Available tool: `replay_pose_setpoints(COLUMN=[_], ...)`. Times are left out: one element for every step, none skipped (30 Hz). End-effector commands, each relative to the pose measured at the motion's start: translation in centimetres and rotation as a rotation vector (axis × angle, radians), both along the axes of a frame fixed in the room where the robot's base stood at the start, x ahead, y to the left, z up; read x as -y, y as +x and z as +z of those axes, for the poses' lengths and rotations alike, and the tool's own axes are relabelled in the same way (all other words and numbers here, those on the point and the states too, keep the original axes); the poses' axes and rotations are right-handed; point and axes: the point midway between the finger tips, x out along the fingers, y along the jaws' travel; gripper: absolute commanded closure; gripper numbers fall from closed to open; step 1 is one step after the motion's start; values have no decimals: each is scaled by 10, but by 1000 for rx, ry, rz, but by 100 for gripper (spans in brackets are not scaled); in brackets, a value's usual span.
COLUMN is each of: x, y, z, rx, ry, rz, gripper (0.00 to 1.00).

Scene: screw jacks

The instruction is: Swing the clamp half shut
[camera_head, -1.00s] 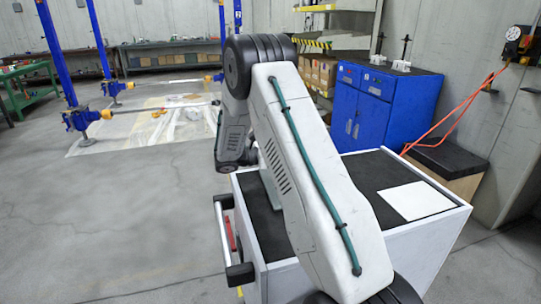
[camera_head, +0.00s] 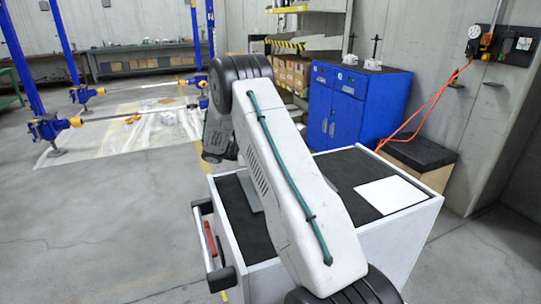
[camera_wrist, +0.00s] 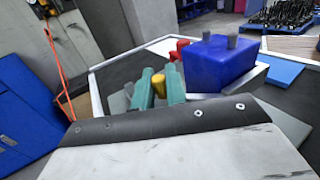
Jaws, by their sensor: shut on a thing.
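In the wrist view, my gripper (camera_wrist: 158,88) has two teal fingers closed on a small yellow piece (camera_wrist: 159,84). Beside it on the right is a blue block (camera_wrist: 222,62) with two grey pins on top, touching or just behind the right finger; I cannot tell which. Small red parts (camera_wrist: 179,47) show behind the fingers. I cannot tell for sure which of these parts is the clamp half. In the head view my arm hides the gripper and whatever it holds.
A white-rimmed cart (camera_head: 395,237) with a dark top and a white sheet (camera_head: 391,195) stands close beside my arm. A blue cabinet (camera_head: 345,115) is behind it. An orange hose (camera_head: 425,105) hangs at the right. Blue screw jacks (camera_head: 46,127) stand left; open floor lies front left.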

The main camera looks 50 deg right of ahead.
Motion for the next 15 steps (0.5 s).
replay_pose_setpoints(x=[0,0,0,0,0,0,0,0,0,0,0,0,0,0,0], y=[0,0,0,0,0,0,0,0,0,0,0,0,0,0,0], z=[1,1,1,1,1,1,1,1,1,1,1,0,0,0,0], rx=[1,1,1,1,1,1,1,1,1,1,1,1,1,1,1], ry=[-1,-1,-1,-1,-1,-1,-1,-1,-1,-1,-1,-1,-1,-1,-1], rz=[0,0,0,0,0,0,0,0,0,0,0,1,1,1,1], gripper=[100,100,100,100,100,100,100,100,78,70,67,67,67,67,67])
